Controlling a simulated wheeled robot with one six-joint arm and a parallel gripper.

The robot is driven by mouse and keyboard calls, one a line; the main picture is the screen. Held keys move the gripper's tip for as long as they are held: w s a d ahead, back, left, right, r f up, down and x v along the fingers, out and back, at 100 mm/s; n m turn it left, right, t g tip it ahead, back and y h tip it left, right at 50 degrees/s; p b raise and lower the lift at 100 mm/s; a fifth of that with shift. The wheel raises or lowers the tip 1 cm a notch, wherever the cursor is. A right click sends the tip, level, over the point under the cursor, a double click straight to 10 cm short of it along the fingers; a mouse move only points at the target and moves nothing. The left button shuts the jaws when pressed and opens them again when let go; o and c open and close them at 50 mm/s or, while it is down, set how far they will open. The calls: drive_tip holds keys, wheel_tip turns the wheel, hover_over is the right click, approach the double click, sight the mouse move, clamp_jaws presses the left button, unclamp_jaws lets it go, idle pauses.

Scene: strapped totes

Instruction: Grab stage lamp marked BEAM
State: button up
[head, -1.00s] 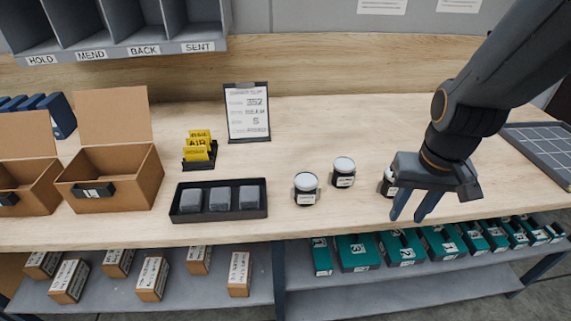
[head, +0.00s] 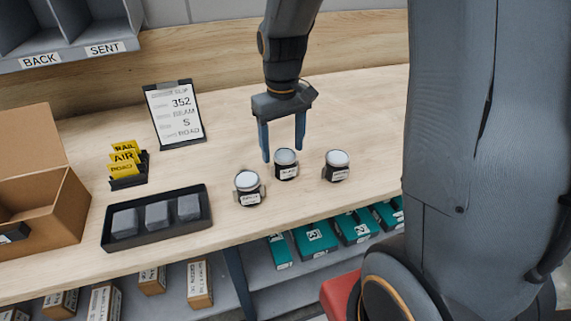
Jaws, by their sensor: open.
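Three small dark round lamps with pale tops and white labels stand on the bench: a left lamp (head: 248,187), a middle lamp (head: 287,172) and a right lamp (head: 338,172). Their label words are too small to read surely, so I cannot tell which is marked BEAM. My gripper (head: 283,154) points down with its two blue fingers apart and empty. Its fingertips appear just above or behind the middle lamp's top, on either side of it in the picture. A slip on a stand (head: 174,113) reads 352, BEAM, S, ROAD.
A black tray (head: 157,240) with three grey blocks lies left of the lamps. Yellow cards (head: 124,157) in a holder and an open cardboard box (head: 78,216) stand further left. Teal boxes (head: 315,239) sit on the shelf below. The bench behind the lamps is clear.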

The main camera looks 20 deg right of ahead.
sight(285, 155)
drive_tip(key=f, duration=0.1)
drive_tip(key=f+p, duration=0.1)
drive_tip(key=f, duration=0.2)
drive_tip(key=shift+w+d+f+p, duration=0.1)
drive_tip(key=shift+d+p, duration=0.2)
drive_tip(key=shift+d, duration=0.05)
drive_tip(key=shift+f, duration=0.65)
drive_tip(key=c, duration=1.2)
